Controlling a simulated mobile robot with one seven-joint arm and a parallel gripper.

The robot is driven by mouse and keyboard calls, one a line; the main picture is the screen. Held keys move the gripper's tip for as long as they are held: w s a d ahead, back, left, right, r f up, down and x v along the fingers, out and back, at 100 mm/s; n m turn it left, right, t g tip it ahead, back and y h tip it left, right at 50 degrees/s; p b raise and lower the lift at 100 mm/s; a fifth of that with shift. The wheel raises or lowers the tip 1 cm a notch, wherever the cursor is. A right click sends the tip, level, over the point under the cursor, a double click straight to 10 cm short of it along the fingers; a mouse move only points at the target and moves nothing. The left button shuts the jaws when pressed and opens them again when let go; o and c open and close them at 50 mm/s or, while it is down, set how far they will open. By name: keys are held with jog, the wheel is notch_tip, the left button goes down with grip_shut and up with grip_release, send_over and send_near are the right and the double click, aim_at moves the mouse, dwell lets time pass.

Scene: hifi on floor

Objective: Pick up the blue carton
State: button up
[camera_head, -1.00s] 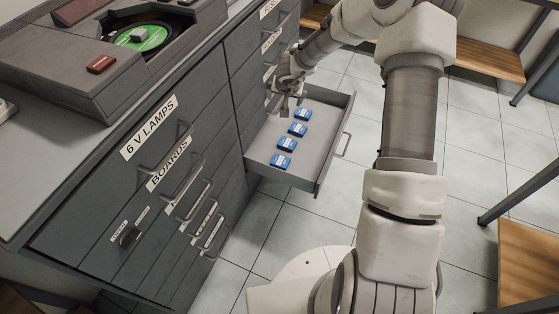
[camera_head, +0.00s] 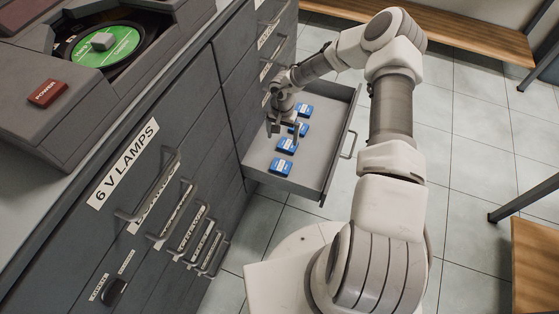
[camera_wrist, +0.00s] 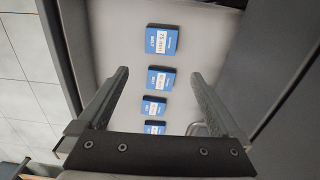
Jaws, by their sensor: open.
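Several small blue cartons with white labels lie in a row on the floor of an open grey drawer (camera_head: 257,172). The nearest blue carton (camera_head: 281,167) shows whole; another carton (camera_head: 285,146) is just behind it, and the farther ones are partly hidden by my gripper. My gripper (camera_head: 282,130) is over the drawer, near the middle of the row. In the wrist view the row runs between the two spread fingers of my gripper (camera_wrist: 157,82), with the top carton (camera_wrist: 162,41) beyond the fingertips and the lowest carton (camera_wrist: 155,128) near the palm. The gripper is open and empty.
The grey cabinet (camera_head: 226,75) with handles and labels stands left of the drawer. A turntable (camera_head: 103,43) and a red power button (camera_head: 47,93) are on its top. A wooden bench (camera_head: 450,35) is at the back, another surface (camera_head: 538,225) at the right. Tiled floor is clear between.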

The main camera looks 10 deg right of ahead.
jog(key=b, duration=0.5)
send_over(281, 166)
jog(key=f, duration=1.2)
jog(key=shift+w+d+f, duration=0.1)
jog(key=shift+w+d, duration=0.2)
jog(key=f, duration=0.1)
jog(key=f+b, duration=0.1)
jog(key=f, duration=0.1)
jog(key=f+b, duration=0.1)
jog(key=f, duration=0.1)
jog(key=shift+s+a+f, duration=0.15)
jog(key=shift+s+a, duration=0.05)
jog(key=shift+a, duration=0.05)
jog(key=c, duration=1)
jog(key=shift+o, duration=0.2)
jog(key=shift+r, duration=0.2)
